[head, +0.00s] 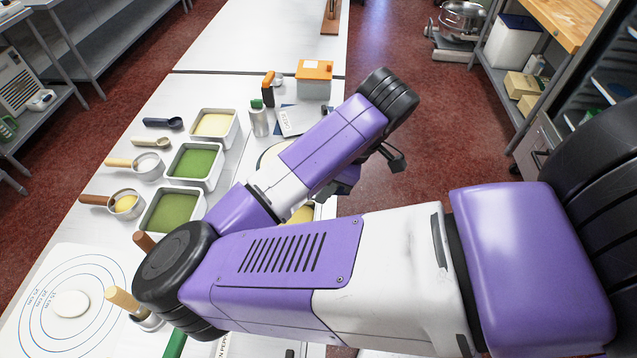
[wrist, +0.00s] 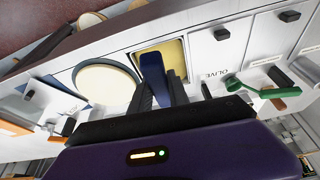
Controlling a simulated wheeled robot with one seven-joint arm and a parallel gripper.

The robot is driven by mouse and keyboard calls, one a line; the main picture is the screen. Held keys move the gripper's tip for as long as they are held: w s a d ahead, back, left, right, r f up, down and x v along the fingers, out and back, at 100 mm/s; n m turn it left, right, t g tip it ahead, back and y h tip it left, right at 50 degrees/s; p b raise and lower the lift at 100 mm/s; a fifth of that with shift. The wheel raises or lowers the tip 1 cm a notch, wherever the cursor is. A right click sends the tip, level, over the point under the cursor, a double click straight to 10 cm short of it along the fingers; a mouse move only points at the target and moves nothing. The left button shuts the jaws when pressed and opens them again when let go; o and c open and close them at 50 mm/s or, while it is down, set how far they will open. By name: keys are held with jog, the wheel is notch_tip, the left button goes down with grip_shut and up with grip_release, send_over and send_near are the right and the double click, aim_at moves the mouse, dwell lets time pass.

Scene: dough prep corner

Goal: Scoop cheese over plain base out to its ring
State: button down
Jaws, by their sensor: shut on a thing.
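My gripper (wrist: 164,97) is shut on a dark blue tool (wrist: 153,69) in the wrist view. The tool looks like a scoop handle; its far end lies over a square pan of pale yellow contents (wrist: 174,50), and I cannot tell whether it touches them. In the head view my arm hides the gripper's tips and most of this area. A ringed white mat (head: 105,262) lies at the front left with a small pale disc (head: 70,303) at its centre.
Two green-filled pans (head: 195,162) and a cream-filled pan (head: 214,123) stand along the table. Several scoops, one dark blue (head: 163,123), lie left of them. The far table is mostly clear.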

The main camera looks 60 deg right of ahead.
dwell(0.3)
jog(key=shift+r, duration=1.5)
